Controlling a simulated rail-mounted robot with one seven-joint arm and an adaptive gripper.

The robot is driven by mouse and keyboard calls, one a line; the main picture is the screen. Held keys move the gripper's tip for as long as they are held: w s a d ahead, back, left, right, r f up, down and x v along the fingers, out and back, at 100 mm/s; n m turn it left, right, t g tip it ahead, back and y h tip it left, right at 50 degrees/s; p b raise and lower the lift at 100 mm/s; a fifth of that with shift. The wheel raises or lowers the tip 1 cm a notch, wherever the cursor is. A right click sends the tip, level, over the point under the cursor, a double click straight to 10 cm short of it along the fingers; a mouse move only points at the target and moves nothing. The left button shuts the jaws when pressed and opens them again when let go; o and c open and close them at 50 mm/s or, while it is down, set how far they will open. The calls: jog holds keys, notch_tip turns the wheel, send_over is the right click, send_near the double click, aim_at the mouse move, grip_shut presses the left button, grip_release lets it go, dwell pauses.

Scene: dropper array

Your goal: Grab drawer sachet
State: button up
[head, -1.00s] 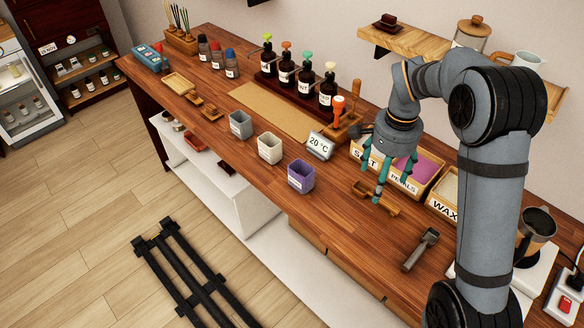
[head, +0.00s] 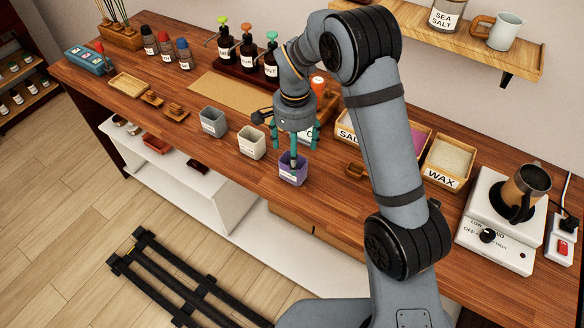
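No sachet shows in the head view. Wooden drawer fronts (head: 291,216) show under the counter's front edge, below the purple cup; they look shut, and their inside is hidden. My gripper (head: 293,155) points down over the counter, its teal fingers spread and nothing visible between them. It overlaps the purple cup (head: 292,175) in the picture; I cannot tell whether it touches it.
A grey cup (head: 213,122) and a cream cup (head: 251,142) stand to the left. Labelled boxes, including a wax box (head: 447,165), and a hot plate (head: 496,222) with a metal jug are to the right. The floor in front of the counter is partly open.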

jog(key=f, duration=0.1)
jog(key=f+p, duration=0.1)
jog(key=f, duration=0.1)
jog(key=f+p, duration=0.1)
jog(key=shift+w+f, duration=0.3)
jog(key=shift+f, duration=0.1)
jog(key=shift+a+f, duration=0.2)
jog(key=shift+f, duration=0.15)
jog(key=c, duration=0.3)
jog(key=c, duration=1.1)
jog(key=shift+c, duration=0.3)
